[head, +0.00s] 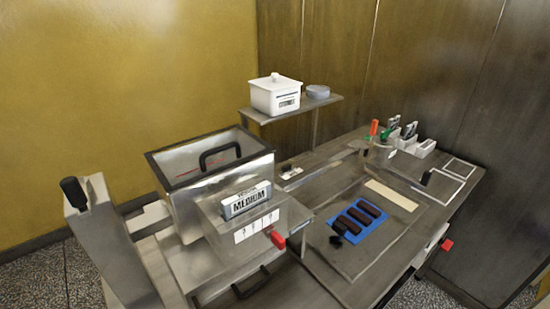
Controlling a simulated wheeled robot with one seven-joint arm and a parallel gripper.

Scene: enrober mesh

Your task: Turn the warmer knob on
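No part that I can name surely as the warmer knob shows. A black knob or handle (73,191) stands on top of a tilted steel part at the left. Whether any of them is on or off cannot be read. My gripper is not in view.
A steel tank (212,182) with a black-handled lid stands behind the sign. A blue mat (340,258) with dark bars lies on the steel bench (440,208). A white lidded pot (275,94) stands on a raised shelf. White holders (421,149) with tools are at the back right.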

